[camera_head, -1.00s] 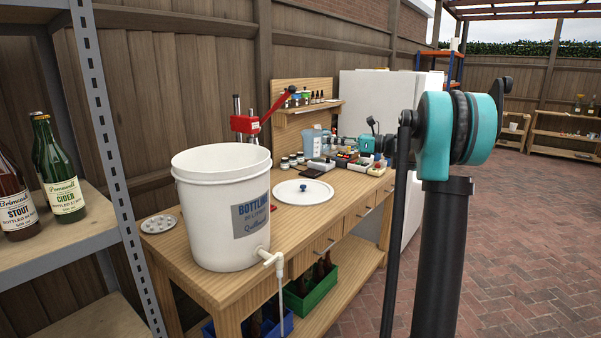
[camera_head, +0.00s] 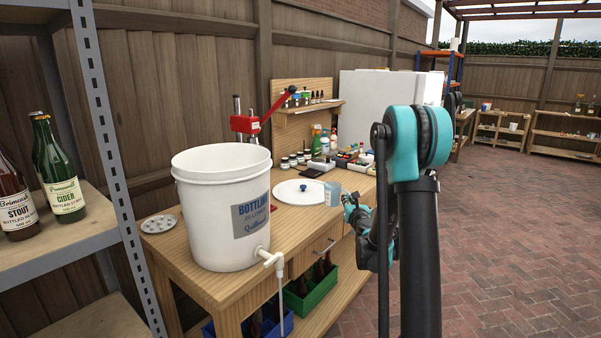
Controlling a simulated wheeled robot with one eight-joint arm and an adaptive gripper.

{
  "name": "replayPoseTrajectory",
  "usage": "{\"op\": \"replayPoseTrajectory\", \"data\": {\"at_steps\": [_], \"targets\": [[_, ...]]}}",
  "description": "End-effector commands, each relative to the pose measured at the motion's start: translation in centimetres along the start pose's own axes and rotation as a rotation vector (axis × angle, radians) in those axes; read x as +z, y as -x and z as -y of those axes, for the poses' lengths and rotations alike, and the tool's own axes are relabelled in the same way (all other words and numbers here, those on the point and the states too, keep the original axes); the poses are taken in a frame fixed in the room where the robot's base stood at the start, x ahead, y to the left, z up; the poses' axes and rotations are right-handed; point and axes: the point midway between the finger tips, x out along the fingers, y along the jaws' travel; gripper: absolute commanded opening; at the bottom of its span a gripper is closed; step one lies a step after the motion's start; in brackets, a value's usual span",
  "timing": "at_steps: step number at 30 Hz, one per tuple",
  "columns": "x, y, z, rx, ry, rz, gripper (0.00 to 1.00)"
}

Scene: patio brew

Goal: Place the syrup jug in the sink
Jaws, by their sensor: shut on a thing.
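The jug, pale blue and translucent (camera_head: 332,193), shows small at the front edge of the workbench, right of the white lid. My gripper (camera_head: 346,202) is shut on it from the right side. The jug looks roughly upright; I cannot tell its exact tilt or whether it touches the bench. My teal and black arm hides what lies behind it. I see no sink in this view.
The wooden workbench (camera_head: 228,300) carries a big white bottling bucket (camera_head: 215,225), a white lid (camera_head: 290,194), small jars (camera_head: 292,160) and spray bottles (camera_head: 316,140). A metal shelf with bottles (camera_head: 62,175) stands at left. Brick paving (camera_head: 510,240) is open at right.

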Motion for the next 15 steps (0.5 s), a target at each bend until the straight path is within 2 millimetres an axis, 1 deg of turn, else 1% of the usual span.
{"op": "replayPoseTrajectory", "data": {"at_steps": [1,4,15], "targets": [[-0.8,-0.2,0.1,-0.029,0.000,0.001,0.00],[-2.2,-0.3,0.7,-0.100,0.001,0.004,0.00],[-2.0,-0.3,0.9,-0.101,0.002,0.006,0.00]]}}
